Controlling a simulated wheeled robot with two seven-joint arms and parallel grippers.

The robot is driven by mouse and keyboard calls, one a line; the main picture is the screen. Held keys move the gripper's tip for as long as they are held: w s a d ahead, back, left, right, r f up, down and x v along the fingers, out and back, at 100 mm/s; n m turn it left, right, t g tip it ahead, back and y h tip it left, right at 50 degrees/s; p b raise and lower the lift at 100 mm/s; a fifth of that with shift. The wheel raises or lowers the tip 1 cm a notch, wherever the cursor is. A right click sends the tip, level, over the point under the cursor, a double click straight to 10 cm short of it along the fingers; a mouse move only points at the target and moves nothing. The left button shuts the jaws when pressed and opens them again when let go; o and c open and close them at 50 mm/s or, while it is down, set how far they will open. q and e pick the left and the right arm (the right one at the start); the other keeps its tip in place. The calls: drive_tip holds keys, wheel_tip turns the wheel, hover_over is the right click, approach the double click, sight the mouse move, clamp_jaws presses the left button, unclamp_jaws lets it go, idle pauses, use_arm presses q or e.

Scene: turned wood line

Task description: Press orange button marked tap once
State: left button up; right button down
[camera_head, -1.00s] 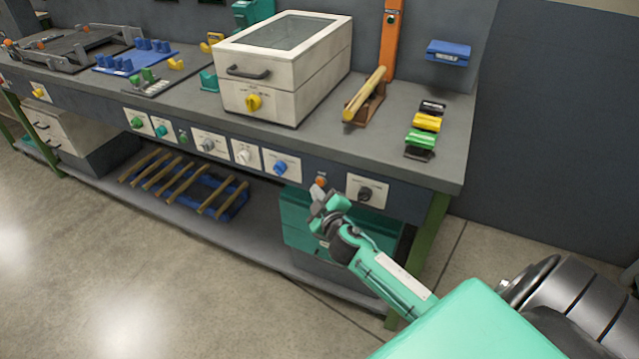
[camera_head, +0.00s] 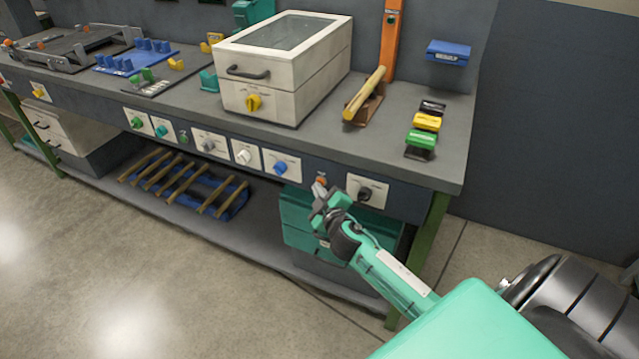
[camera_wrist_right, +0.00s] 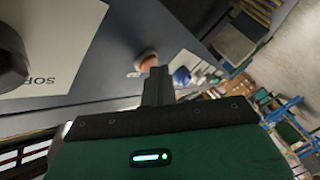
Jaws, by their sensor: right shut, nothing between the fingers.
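The orange button (camera_head: 321,181) sits on the dark front panel of the bench, just left of a white plate with a black knob. It also shows in the right wrist view (camera_wrist_right: 147,60) as a rounded orange cap beside the fingertips. My right gripper (camera_head: 319,191) is shut and empty, its tip close in front of the button and covering part of it in the head view. In the right wrist view the closed fingers (camera_wrist_right: 157,78) reach toward the panel beside the cap. I cannot tell whether they touch it. My left gripper is not in view.
The black knob (camera_head: 366,194) on its white plate is close to the right of my gripper. A blue knob (camera_head: 281,167) is to the left. A teal bin (camera_head: 296,222) stands under the bench behind my gripper. The floor in front is clear.

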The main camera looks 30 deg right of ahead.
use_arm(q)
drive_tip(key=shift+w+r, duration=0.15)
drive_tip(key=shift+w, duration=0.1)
use_arm(e)
drive_tip(key=shift+d, duration=0.1)
drive_tip(key=shift+s+a, duration=0.35)
drive_tip(key=shift+a, duration=0.35)
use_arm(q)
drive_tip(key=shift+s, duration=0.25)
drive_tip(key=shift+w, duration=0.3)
use_arm(e)
drive_tip(key=s+a, duration=0.1)
drive_tip(key=a, duration=0.1)
drive_tip(key=s+a, duration=0.1)
drive_tip(key=a, duration=0.1)
drive_tip(key=shift+s+a, duration=0.1)
drive_tip(key=shift+s, duration=0.2)
